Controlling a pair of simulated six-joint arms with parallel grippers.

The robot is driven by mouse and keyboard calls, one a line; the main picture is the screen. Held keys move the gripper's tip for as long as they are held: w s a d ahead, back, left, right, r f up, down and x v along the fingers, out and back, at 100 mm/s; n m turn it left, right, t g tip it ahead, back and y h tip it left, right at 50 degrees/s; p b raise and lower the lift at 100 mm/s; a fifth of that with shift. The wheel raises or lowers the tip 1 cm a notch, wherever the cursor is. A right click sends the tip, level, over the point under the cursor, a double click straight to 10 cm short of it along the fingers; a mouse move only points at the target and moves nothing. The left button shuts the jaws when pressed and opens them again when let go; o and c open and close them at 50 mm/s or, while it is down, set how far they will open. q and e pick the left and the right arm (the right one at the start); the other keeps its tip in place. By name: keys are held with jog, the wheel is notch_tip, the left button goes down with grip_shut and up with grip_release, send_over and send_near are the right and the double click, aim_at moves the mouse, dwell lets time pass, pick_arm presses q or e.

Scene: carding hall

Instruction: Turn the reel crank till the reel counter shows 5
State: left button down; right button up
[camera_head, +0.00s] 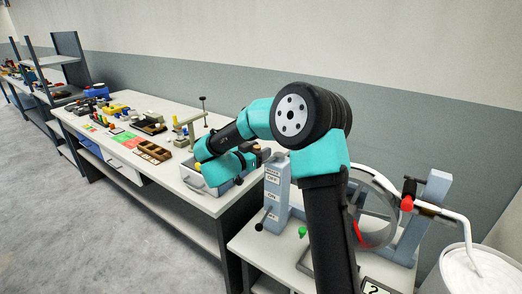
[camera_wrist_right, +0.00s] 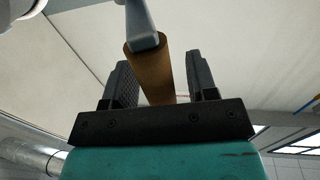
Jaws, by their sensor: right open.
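In the right wrist view, a brown cylindrical crank handle (camera_wrist_right: 150,73) on a grey crank arm (camera_wrist_right: 140,22) stands between the fingers of my right gripper (camera_wrist_right: 162,82). The fingers are open, with gaps on both sides of the handle. In the head view, my right gripper (camera_head: 266,156) is beside the top of a grey post (camera_head: 276,192) labelled OFF and ON; the handle is hard to make out there. A ring-shaped wheel (camera_head: 392,228) stands on the right bench, partly behind my arm. My left gripper is not in view.
A light bin (camera_head: 193,178) stands on the long bench (camera_head: 190,202), close to my right wrist. Small trays and tools lie farther left. The right bench holds a green knob (camera_head: 302,231) and a red-gripped bent rod (camera_head: 445,213). A white-filled container (camera_head: 470,272) stands at the lower right.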

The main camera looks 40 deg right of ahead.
jog(key=shift+d, duration=0.45)
jog(key=shift+c, duration=0.2)
grip_shut()
